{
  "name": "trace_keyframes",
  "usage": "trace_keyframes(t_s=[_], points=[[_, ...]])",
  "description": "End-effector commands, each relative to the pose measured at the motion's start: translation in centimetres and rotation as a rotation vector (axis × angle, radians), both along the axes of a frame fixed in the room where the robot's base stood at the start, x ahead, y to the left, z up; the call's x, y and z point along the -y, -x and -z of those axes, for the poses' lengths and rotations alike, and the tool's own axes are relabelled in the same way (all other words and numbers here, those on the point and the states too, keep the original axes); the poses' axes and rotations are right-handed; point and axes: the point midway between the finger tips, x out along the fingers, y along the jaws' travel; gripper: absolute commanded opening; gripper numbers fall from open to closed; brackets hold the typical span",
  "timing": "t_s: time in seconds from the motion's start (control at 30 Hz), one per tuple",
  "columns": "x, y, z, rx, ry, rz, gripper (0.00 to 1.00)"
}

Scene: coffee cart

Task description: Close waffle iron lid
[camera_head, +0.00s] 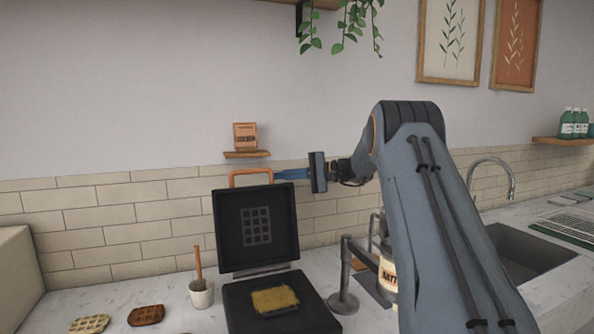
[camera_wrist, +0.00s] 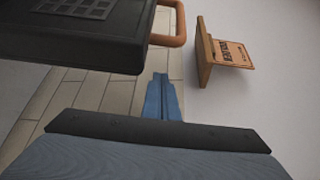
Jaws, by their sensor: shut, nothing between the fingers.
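The waffle iron stands open on the counter in the head view, its black lid (camera_head: 257,226) raised upright above the lower plate (camera_head: 235,309). A golden waffle (camera_head: 275,300) lies on the lower plate. A copper-coloured handle (camera_head: 250,172) sits on the lid's top edge. My gripper (camera_head: 284,174) is shut and empty, its blue fingers pointing left close to the handle's right side. In the wrist view my gripper (camera_wrist: 163,95) shows below the handle (camera_wrist: 176,24), with the lid (camera_wrist: 85,33) at upper left. I cannot tell whether the fingertips touch the handle.
A small wall shelf (camera_head: 247,154) holding a box (camera_head: 245,136) is behind the handle. A metal stand (camera_head: 344,300) and a labelled jar (camera_head: 388,278) are to the right.

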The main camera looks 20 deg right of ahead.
Motion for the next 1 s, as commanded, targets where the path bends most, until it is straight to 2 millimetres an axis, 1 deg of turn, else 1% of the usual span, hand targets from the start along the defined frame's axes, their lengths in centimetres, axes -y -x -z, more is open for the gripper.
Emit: trace_keyframes(t_s=[0.03, 0.2, 0.4, 0.53, 1.0], points=[[-1.0, -0.4, -0.1, -0.001, -0.001, -0.004, 0.0], [-1.3, 1.9, -0.8, -0.002, -0.001, 0.0, 0.0], [-1.6, 3.1, -0.9, -0.001, -0.001, 0.0, 0.0], [-1.6, 3.4, -0.8, 0.0, 0.0, 0.0, 0.0], [-1.4, 3.3, -0.8, 0.014, 0.0, 0.002, 0.0]])
